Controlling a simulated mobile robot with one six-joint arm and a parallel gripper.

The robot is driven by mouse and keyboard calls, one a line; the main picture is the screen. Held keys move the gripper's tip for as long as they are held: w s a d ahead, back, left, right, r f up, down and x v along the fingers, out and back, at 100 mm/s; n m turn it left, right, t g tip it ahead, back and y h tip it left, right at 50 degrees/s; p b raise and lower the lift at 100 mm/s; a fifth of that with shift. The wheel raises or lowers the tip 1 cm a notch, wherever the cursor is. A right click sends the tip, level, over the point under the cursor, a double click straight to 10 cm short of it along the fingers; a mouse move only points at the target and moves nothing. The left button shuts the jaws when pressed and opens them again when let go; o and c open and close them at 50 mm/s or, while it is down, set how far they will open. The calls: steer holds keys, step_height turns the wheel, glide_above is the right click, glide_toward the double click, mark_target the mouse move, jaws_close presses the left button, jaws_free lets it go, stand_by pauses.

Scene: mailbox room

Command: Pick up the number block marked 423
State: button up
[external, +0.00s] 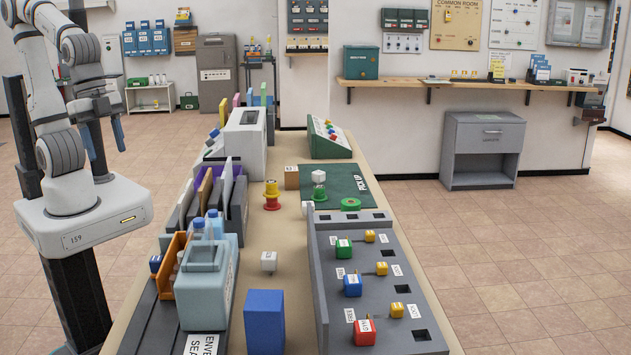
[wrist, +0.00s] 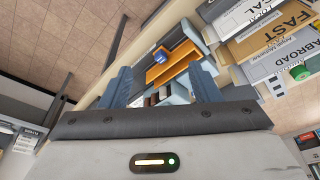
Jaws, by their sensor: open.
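No marking 423 can be read in either view. A small white block (external: 268,261) with unclear print sits on the beige table between the grey sealer and the grey panel. Another white block (external: 318,176) sits on top of a green piece by the green PICK UP mat (external: 348,187). My gripper (external: 103,138) is open and empty, raised left of the table. Its fingers (wrist: 160,80) are apart from everything.
The ENVELOPE SEALER (external: 202,285), a blue box (external: 264,320) and upright folders (external: 215,190) crowd the table's left side. A grey panel (external: 385,300) with coloured blocks fills the right. A red and yellow stamp (external: 272,195) stands mid-table. Bare table shows around the front white block.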

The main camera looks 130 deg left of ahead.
steer(key=w+a+f+n+g, duration=0.25)
steer(key=w+a+n, duration=0.25)
steer(key=w+a, duration=1.5)
steer(key=a+f+n, duration=0.1)
steer(key=a+f, duration=0.3)
steer(key=a, duration=0.4)
steer(key=a+f+n, duration=0.1)
steer(key=a+f, duration=0.4)
steer(key=a, duration=0.4)
steer(key=s+a+f+n, duration=0.1)
steer(key=a+f, duration=0.4)
steer(key=a, duration=0.3)
steer(key=shift+s+a+f, duration=0.1)
steer(key=shift+a+f, duration=0.05)
steer(key=shift+a, duration=0.05)
step_height(320, 180, down, 8)
steer(key=p, duration=0.2)
steer(key=shift+d+p, duration=0.15)
steer(key=shift+p, duration=0.2)
steer(key=shift+r, duration=0.2)
steer(key=shift+c, duration=0.3)
steer(key=c, duration=1)
